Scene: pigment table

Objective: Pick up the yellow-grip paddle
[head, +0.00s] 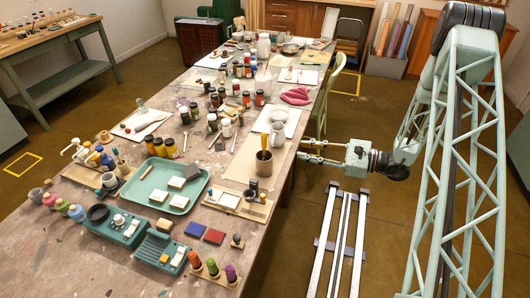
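A brownish-grey cup (264,167) stands near the right edge of the long table. An upright tool with a yellow grip (263,154) sticks up out of it, and this looks like the yellow-grip paddle. Its lower part is hidden inside the cup. My gripper (303,149) is to the right of the cup, at the table's right edge, pointing left toward it. Its two fingers are spread apart with nothing visible between them. A gap remains between the fingertips and the yellow grip.
The long table (60,245) is crowded with jars and tools. A green tray (140,197) and a board with a white pad (228,200) lie left of the cup. Pale cups (277,133) stand behind it. A green chair (334,80) stands by the table's far right side.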

